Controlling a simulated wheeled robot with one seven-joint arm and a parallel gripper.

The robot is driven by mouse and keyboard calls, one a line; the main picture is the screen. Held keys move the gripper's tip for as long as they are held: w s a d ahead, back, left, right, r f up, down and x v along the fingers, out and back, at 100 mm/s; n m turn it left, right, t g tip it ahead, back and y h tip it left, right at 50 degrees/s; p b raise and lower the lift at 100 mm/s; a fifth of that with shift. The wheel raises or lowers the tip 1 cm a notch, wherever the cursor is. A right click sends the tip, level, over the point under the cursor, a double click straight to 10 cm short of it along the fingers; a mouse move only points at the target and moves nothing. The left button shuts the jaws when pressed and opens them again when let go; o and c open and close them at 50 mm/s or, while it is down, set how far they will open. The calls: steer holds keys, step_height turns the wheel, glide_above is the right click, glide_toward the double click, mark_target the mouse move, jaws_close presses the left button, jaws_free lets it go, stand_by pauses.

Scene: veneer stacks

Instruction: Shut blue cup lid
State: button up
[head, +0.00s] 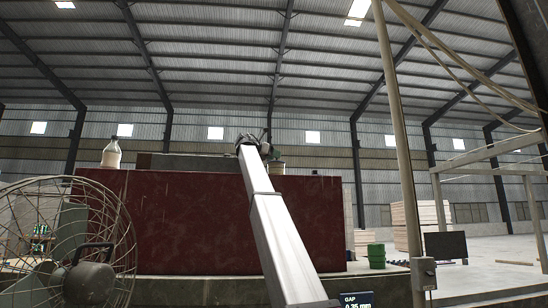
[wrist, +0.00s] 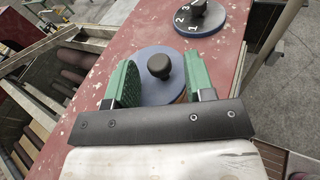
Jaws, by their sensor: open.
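In the wrist view, a round blue lid (wrist: 147,90) with a black knob (wrist: 159,66) lies between the two green-padded fingers of my gripper (wrist: 160,70). The fingers are apart, one on each side of the lid; I cannot tell whether either touches it. The cup body is mostly hidden beneath the lid and my gripper, so whether the lid sits fully down cannot be seen. In the head view, my gripper (head: 254,144) is small at the far end of my arm, above the top of the dark red block (head: 190,215).
A blue dial (wrist: 196,24) with a black knob and white numbers sits farther along the chipped red top (wrist: 125,48). A white bottle (head: 111,154) stands at the block's left. A wire fan (head: 85,245) is at the left front. Green tins (head: 376,256) stand to the right.

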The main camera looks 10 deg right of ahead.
steer(key=v, duration=1)
steer(key=shift+a, duration=0.25)
steer(key=shift+s, duration=0.15)
